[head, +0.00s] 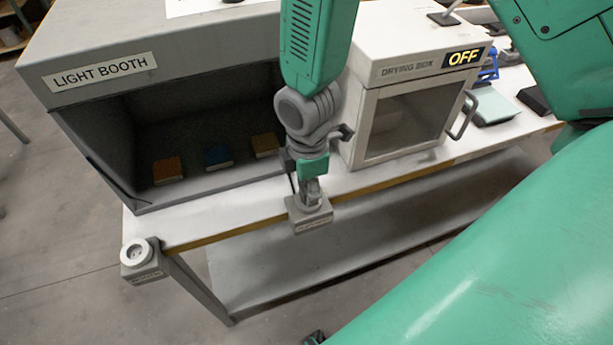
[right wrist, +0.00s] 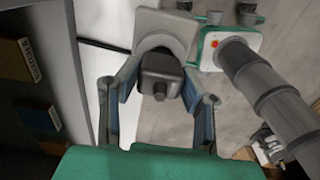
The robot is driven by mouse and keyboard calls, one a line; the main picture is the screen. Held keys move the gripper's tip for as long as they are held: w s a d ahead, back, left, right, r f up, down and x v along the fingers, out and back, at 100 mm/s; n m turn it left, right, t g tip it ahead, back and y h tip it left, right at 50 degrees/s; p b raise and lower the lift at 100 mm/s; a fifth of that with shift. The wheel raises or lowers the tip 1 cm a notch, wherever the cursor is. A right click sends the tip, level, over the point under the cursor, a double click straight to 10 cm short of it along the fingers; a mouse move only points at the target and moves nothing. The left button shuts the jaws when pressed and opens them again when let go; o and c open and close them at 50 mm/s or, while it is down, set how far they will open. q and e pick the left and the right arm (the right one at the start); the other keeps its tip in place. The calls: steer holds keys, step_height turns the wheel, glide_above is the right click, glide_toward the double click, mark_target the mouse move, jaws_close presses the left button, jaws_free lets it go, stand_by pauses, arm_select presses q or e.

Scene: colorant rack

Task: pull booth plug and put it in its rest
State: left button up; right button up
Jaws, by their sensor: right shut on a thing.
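My right gripper (head: 312,188) reaches down over a small grey socket box (head: 310,216) on the table's front edge. In the right wrist view, its two fingers (right wrist: 160,100) stand either side of a dark block-shaped plug (right wrist: 161,72) and are shut on it. The plug lies against or just in front of a pale grey housing (right wrist: 165,28); I cannot tell whether it is still seated. In the head view the gripper mostly hides the plug. A second grey box (head: 141,262) with a round white top, likely the rest, sits at the table's left front corner, empty.
The light booth (head: 180,80) stands behind, with orange and blue sample blocks inside. A drying box (head: 400,110) marked OFF stands to the right, its handle (head: 463,117) sticking out. A lower shelf (head: 300,262) runs below the table. The space between the two small boxes is clear.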

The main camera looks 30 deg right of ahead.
steer(key=shift+f, duration=0.25)
steer(key=o, duration=1.2)
steer(key=shift+o, duration=0.2)
steer(key=shift+r, duration=0.1)
steer(key=shift+r, duration=0.3)
step_height(320, 180, up, 11)
